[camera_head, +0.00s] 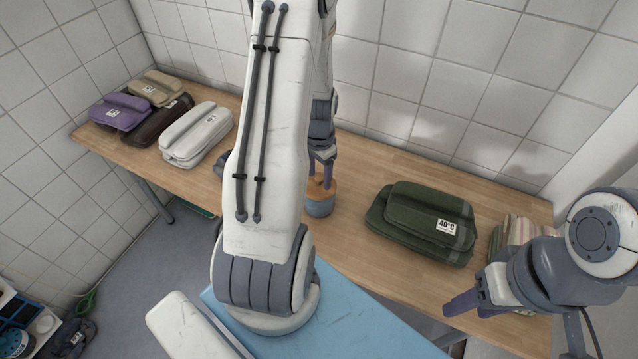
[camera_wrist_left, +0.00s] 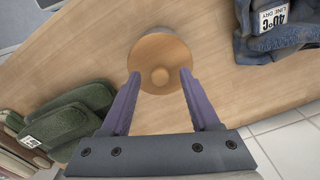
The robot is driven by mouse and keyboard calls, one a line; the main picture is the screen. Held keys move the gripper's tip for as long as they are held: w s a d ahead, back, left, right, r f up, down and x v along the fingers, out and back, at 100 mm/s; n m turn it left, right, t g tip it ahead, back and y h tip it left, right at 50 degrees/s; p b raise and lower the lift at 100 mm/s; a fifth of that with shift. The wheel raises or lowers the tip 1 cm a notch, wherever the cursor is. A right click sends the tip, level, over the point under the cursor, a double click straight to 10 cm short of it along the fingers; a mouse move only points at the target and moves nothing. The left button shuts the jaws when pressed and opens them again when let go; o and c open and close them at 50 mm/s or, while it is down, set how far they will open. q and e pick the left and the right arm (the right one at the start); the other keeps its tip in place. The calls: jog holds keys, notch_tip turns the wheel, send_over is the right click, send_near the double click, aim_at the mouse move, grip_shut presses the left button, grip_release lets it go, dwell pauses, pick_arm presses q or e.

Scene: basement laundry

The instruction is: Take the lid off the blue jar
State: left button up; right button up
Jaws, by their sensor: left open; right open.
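The blue jar (camera_head: 320,206) stands upright on the wooden table, partly hidden by my left arm. Its round wooden lid (camera_head: 325,188) is on it; the left wrist view shows the lid (camera_wrist_left: 160,48) from above with a small round knob (camera_wrist_left: 160,76) in the middle. My left gripper (camera_head: 322,167) points down over the lid. It is open, with its purple fingertips (camera_wrist_left: 159,73) on either side of the knob; I cannot tell whether they touch it. My right gripper (camera_head: 466,304) is open and empty by the table's front right, away from the jar.
A dark green folded pile (camera_head: 425,218) lies right of the jar, a striped one (camera_head: 520,230) beyond it. White (camera_head: 197,133), brown (camera_head: 157,122), purple (camera_head: 119,112) and beige (camera_head: 157,88) piles lie left. Denim (camera_wrist_left: 275,38) shows in the wrist view. The tabletop (camera_head: 350,165) around the jar is clear.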

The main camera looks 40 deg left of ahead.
pick_arm(q)
grip_shut()
